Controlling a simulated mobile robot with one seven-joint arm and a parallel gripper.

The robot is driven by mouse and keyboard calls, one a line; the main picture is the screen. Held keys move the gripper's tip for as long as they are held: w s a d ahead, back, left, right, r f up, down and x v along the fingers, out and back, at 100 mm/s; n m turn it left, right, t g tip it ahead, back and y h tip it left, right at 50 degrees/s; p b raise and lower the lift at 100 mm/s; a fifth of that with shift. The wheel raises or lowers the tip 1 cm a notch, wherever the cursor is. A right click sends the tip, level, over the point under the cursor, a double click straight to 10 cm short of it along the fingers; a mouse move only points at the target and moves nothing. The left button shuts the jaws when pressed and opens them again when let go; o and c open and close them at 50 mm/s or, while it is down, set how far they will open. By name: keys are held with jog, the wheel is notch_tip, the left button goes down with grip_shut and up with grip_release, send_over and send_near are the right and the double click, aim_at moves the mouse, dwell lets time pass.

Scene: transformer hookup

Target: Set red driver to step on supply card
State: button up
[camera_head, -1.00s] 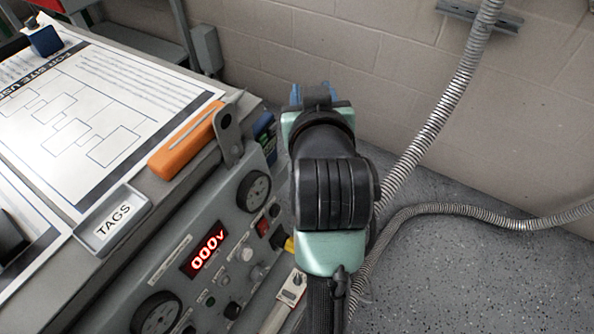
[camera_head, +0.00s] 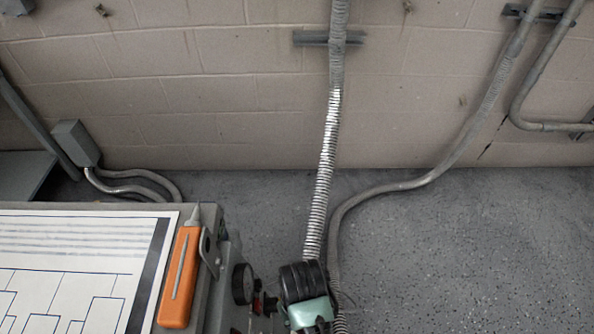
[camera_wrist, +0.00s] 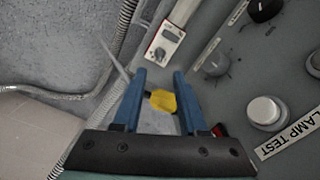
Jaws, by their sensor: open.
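My gripper (camera_wrist: 155,100) is open in the wrist view, its two blue fingers apart beside the console's front panel. A yellow piece (camera_wrist: 162,101) with a dark part shows between the fingers; I cannot tell if they touch it. A thin grey rod (camera_wrist: 116,62) extends beyond the left finger, possibly part of the same item. A small red piece (camera_wrist: 218,130) shows partly behind the right finger; I cannot tell what it is. No red driver is clearly identifiable. A printed diagram sheet (camera_head: 70,262) lies on the bench; I cannot tell if it is the supply card.
An orange tool (camera_head: 180,275) lies along the bench's right edge, near a grey bracket (camera_head: 210,250). Flexible conduits (camera_head: 322,165) run along the wall. The floor (camera_head: 470,250) at right is clear.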

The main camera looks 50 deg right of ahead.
notch_tip(320, 180, down, 9)
jog(key=b, duration=0.2)
jog(key=shift+r+b, duration=0.1)
jog(key=shift+b, duration=0.25)
grip_shut()
